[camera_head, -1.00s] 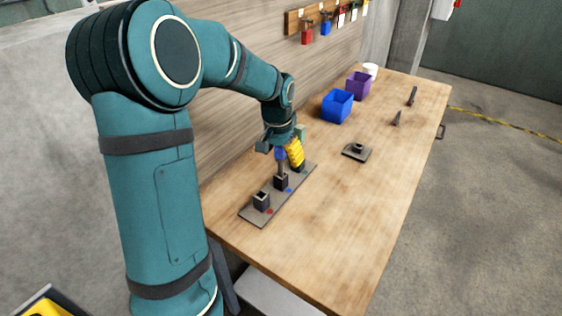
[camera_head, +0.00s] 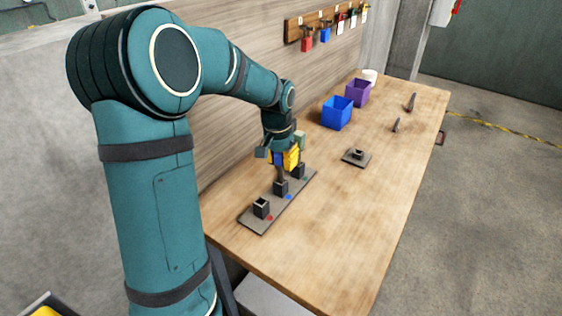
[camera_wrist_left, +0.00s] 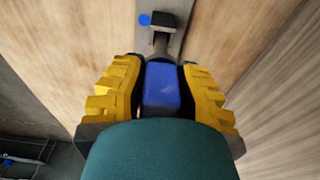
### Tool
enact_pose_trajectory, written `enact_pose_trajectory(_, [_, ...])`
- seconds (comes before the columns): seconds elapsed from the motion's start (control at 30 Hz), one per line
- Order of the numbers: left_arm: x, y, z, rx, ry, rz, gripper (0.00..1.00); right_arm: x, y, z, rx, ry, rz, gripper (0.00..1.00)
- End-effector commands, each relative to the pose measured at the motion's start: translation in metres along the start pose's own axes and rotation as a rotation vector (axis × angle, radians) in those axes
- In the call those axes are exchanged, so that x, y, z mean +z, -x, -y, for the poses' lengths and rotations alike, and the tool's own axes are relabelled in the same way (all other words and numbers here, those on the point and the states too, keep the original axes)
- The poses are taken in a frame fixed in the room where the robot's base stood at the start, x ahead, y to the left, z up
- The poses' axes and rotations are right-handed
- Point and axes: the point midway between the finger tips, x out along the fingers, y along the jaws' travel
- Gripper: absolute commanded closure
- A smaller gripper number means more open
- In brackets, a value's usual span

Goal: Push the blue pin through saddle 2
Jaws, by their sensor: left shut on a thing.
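My left gripper (camera_head: 284,158) is shut on the blue pin (camera_head: 277,159) above the plate. In the left wrist view, the pin's blue handle (camera_wrist_left: 162,88) sits between the yellow finger pads, and its grey shank points away to a dark block beside a blue dot (camera_wrist_left: 145,19). In the head view, this is the middle block, saddle 2 (camera_head: 280,188), on the grey plate (camera_head: 254,224). The shank meets the saddle's top in the picture; I cannot tell whether its tip is inside. My right gripper is not in view.
On the plate, a dark block (camera_head: 261,208) with a red dot stands nearer and another (camera_head: 299,171) stands farther, close to my gripper. A small grey fixture (camera_head: 356,157), blue bin (camera_head: 336,113) and purple bin (camera_head: 357,93) stand farther back. The front right tabletop is clear.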

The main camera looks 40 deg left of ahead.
Motion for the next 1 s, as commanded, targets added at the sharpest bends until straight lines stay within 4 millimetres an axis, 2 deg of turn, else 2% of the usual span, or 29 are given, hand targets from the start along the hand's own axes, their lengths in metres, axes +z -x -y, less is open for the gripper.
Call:
enact_pose_trajectory(0.4, [-0.011, 0.078, 0.0, -0.001, -0.001, -0.009, 1.0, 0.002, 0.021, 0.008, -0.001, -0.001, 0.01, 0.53])
enact_pose_trajectory(0.6, [-0.013, 0.097, 0.0, -0.001, -0.001, -0.007, 1.0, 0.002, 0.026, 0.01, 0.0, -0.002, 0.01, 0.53])
enact_pose_trajectory(1.0, [-0.015, 0.12, 0.0, -0.001, 0.0, -0.005, 1.0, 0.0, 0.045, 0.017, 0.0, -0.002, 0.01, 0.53])
